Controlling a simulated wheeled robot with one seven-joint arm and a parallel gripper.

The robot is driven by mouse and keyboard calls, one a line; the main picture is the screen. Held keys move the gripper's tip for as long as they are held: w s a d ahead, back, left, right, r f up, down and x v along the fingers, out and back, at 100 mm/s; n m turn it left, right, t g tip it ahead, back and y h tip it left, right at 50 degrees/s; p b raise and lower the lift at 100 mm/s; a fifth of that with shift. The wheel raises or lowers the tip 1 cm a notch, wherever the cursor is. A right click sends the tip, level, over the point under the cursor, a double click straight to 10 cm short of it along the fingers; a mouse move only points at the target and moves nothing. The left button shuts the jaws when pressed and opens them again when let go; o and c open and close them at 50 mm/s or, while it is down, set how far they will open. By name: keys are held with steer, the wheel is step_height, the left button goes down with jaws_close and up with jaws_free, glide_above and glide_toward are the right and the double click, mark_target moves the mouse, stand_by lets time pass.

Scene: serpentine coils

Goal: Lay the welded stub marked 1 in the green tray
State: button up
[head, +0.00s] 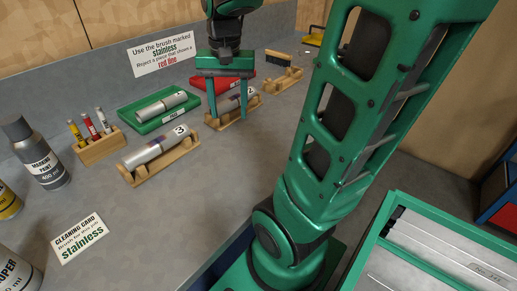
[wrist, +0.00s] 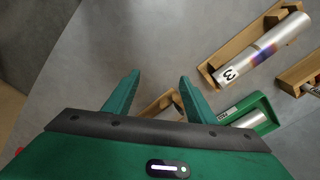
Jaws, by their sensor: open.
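The green tray (head: 151,128) is at the back left in the head view and holds a silver stub (head: 160,107); I cannot read a number on it. The tray also shows in the wrist view (wrist: 267,112). My gripper (head: 228,116) is open, pointing down over a wooden cradle (head: 221,126). A stub (head: 251,92) shows partly there behind the fingers; its mark is not clear. In the wrist view a cradle (wrist: 160,103) lies just beyond my fingers (wrist: 160,85), mostly hidden. I cannot make out a stub marked 1.
A stub marked 3 (head: 149,150) lies on a nearer cradle (head: 160,175). A red tray (head: 197,82) is behind my gripper. A brush (head: 278,56), a marker holder (head: 100,148) and a paint can (head: 40,160) stand around.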

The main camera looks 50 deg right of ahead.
steer(key=s+f+n, duration=0.1)
steer(key=s+f, duration=0.1)
steer(key=s, duration=0.2)
steer(key=s+a+f+n, duration=0.1)
steer(key=s+f, duration=0.1)
steer(key=s, duration=0.3)
steer(key=s+a+f+n, duration=0.1)
steer(key=s+f+n, duration=0.1)
steer(key=s, duration=0.2)
steer(key=shift+s+a+g, duration=0.15)
steer(key=shift+s+g, duration=0.05)
steer(key=shift+g, duration=0.1)
